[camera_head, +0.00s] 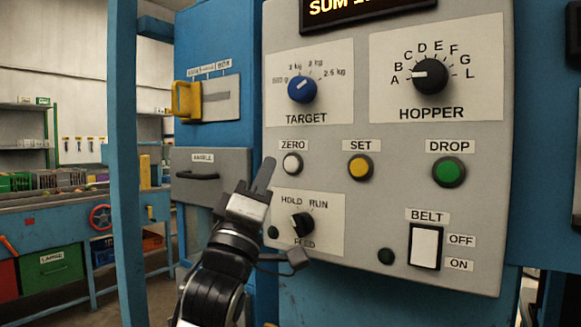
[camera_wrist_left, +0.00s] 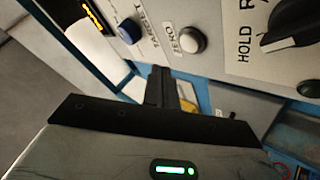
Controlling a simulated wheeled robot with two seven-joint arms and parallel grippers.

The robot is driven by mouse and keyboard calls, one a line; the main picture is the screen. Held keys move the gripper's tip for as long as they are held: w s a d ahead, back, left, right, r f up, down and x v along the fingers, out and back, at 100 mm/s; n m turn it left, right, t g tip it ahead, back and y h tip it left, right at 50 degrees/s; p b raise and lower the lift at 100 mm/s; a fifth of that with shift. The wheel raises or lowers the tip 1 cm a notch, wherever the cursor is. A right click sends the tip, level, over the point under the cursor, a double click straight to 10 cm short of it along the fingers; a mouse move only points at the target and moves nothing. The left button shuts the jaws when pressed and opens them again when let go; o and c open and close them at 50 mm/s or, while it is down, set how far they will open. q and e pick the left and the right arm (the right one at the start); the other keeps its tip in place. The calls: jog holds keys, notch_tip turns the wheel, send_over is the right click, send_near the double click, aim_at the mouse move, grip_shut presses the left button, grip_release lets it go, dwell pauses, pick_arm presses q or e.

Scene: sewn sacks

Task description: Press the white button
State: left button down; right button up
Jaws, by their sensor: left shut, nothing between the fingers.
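The white button (camera_head: 292,163) sits on the grey control panel (camera_head: 400,190) under the label ZERO. It also shows in the left wrist view (camera_wrist_left: 191,40), just beyond my fingertips. My left gripper (camera_head: 266,166) is shut and empty, its fingers pointing up and a little right. The fingertips are just left of the white button in the head view, and they look apart from it. In the left wrist view the fingertips (camera_wrist_left: 158,72) are below and left of the button. My right gripper is not in view.
Beside the white button are a yellow SET button (camera_head: 360,167) and a green DROP button (camera_head: 449,172). A blue TARGET knob (camera_head: 302,89) is above, and a black FEED knob (camera_head: 302,223) is below. A white BELT rocker (camera_head: 425,247) is lower right. A yellow handle (camera_head: 187,100) stands out at left.

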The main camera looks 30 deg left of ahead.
pick_arm(q)
jog(key=shift+w+d, duration=0.15)
jog(key=shift+w, duration=1.45)
dwell(0.8)
jog(key=shift+w, duration=0.4)
jog(key=shift+w, duration=0.45)
dwell(0.5)
jog(key=shift+s+p, duration=0.15)
jog(key=shift+p, duration=0.15)
jog(key=shift+s, duration=0.7)
jog(key=s, duration=0.5)
jog(key=shift+a+p, duration=0.2)
jog(key=shift+p, duration=0.2)
